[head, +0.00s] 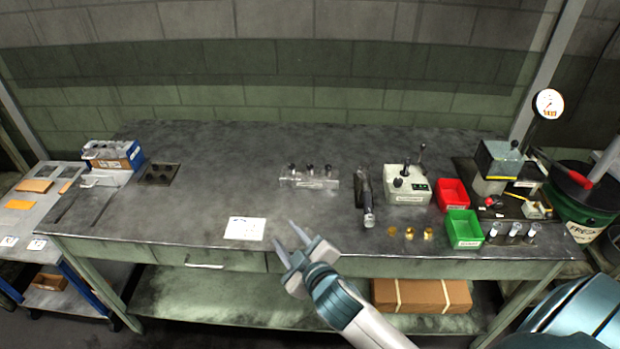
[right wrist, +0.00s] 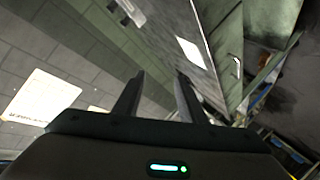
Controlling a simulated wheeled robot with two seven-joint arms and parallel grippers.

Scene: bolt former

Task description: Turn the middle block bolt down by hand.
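In the head view a clear block (head: 309,182) stands on the workbench, left of the middle of its right half. Three dark-headed bolts stand in a row in it; the middle block bolt (head: 310,168) is between the other two. How deep each bolt sits is too small to tell. My right gripper (head: 284,238) is open and empty, in front of the block near the bench's front edge. In the right wrist view its two fingers (right wrist: 160,85) are spread with nothing between them. My left gripper is not in view.
A dark hand tool (head: 366,200) lies right of the block, beside a control box (head: 407,185). Red (head: 452,194) and green (head: 464,229) bins stand further right. A white sheet (head: 244,228) lies near the front edge.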

